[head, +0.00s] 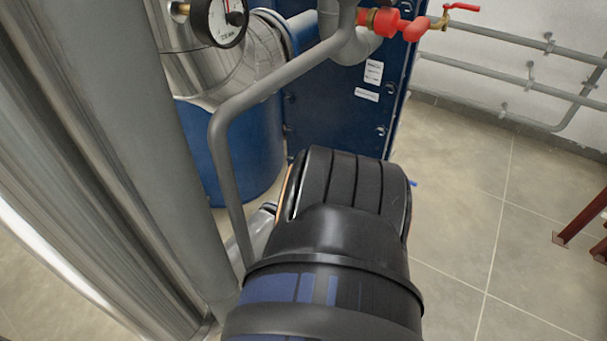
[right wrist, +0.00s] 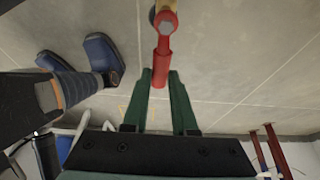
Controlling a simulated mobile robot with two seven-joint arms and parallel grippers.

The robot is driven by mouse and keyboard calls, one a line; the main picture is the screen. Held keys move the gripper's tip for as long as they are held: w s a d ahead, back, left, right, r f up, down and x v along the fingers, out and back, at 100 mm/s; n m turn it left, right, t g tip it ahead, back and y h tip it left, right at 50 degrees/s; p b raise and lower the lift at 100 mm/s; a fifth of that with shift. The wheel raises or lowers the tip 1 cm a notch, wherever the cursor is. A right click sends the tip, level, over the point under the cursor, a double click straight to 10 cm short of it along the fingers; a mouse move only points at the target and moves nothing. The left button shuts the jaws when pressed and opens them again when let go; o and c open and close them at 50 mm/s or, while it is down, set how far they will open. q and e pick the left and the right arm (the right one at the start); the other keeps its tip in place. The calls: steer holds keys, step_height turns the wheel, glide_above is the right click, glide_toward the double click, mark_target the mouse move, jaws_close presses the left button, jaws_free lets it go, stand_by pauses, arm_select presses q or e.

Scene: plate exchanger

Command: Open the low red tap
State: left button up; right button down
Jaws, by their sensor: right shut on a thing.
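The low red tap's handle (right wrist: 162,68) shows in the right wrist view, with its round hub and a brass part at the top edge. My right gripper (right wrist: 160,79) has its two green fingers on either side of the handle's long end and is shut on it. In the head view my black arm covers the middle, and hides this tap and the gripper. My left gripper is in neither view.
Another red tap (head: 388,22) with a red lever sits high on the pipework in the head view. A gauge (head: 228,18), a grey bent pipe (head: 222,150) and a blue plate unit (head: 345,105) stand close to my arm.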

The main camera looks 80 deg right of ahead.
steer(key=shift+s+d, duration=0.1)
steer(key=shift+d, duration=0.05)
steer(key=c, duration=0.7)
jaws_free()
